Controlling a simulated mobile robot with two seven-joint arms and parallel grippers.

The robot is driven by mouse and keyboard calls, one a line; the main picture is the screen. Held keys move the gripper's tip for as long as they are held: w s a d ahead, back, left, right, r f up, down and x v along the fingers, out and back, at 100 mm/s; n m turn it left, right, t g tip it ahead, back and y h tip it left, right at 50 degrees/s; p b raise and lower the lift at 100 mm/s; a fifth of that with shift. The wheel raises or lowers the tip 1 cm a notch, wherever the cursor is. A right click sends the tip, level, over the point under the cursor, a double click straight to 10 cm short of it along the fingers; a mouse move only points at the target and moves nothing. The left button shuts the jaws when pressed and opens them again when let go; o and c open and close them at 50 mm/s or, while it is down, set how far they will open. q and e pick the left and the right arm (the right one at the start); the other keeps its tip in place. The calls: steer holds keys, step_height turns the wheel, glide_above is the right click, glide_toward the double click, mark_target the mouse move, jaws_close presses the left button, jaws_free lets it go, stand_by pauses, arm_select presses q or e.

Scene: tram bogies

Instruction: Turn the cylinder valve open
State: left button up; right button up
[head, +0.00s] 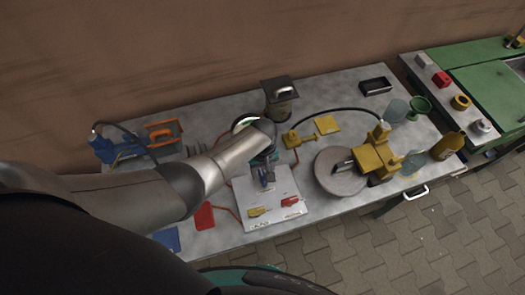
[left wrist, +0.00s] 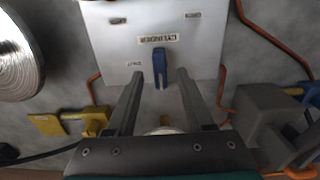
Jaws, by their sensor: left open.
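The cylinder valve has a blue lever (left wrist: 160,66) on a white panel (left wrist: 105,45), below an upside-down label reading CYLINDER. A small label that looks like SHUT sits to the lever's left. The lever points along the picture's vertical. In the head view the blue lever (head: 267,180) shows at the far part of the panel (head: 270,220), partly under my left gripper (head: 264,165). My left gripper (left wrist: 160,80) is open, its fingers on either side of the lever with gaps to both. I cannot tell how far the fingertips are above the panel.
The panel also carries a yellow lever (head: 256,211) and a red lever (head: 291,201). A round grey disc (head: 330,174) with a yellow device (head: 378,158) stands to the right. A canister (head: 281,105) and yellow fitting (head: 292,139) stand behind. Red hoses run beside the panel.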

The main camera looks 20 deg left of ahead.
mark_target(262, 176)
arm_select(q)
step_height(262, 176, up, 12)
steer(key=p, duration=0.4)
steer(key=shift+r, duration=0.15)
steer(key=shift+s, duration=0.1)
stand_by(0.3)
